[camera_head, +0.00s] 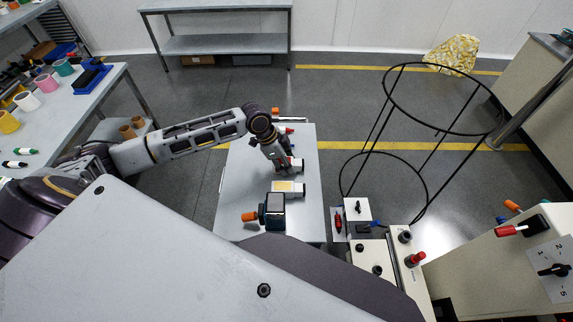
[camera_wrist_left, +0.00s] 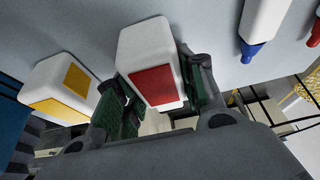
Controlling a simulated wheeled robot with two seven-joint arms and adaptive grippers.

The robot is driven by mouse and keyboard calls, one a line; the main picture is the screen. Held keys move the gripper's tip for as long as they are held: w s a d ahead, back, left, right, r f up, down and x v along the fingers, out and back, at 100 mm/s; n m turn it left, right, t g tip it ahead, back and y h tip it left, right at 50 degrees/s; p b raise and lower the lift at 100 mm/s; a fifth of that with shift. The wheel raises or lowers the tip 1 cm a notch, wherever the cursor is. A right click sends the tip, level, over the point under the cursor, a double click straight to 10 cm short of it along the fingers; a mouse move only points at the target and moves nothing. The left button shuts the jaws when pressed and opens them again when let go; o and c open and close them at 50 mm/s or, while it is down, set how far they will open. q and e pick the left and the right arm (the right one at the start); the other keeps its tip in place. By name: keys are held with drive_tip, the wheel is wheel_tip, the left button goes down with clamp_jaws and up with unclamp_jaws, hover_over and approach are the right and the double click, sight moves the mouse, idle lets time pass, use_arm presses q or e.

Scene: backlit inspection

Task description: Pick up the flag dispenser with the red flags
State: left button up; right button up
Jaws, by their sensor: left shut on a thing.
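The flag dispenser with the red flags is a white block (camera_head: 297,164) on the narrow grey table in the head view. In the left wrist view the white dispenser (camera_wrist_left: 150,45) shows its red face towards the camera. My left gripper (camera_head: 285,160) has its fingers on both sides of it; the green-padded fingers of the left gripper (camera_wrist_left: 160,95) are shut on it in the wrist view. I cannot tell whether it is clear of the table. A similar white dispenser with yellow (camera_head: 289,187) lies just beside it, also in the wrist view (camera_wrist_left: 62,80). My right gripper is not in view.
A black device with an orange handle (camera_head: 272,212) lies at the table's near end. A white blue-tipped item (camera_wrist_left: 262,25) lies near the held dispenser. A black wire hoop frame (camera_head: 425,185) stands right of the table (camera_head: 240,165); a control panel (camera_head: 385,255) is at lower right.

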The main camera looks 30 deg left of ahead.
use_arm(q)
drive_tip(key=shift+r, duration=5.05)
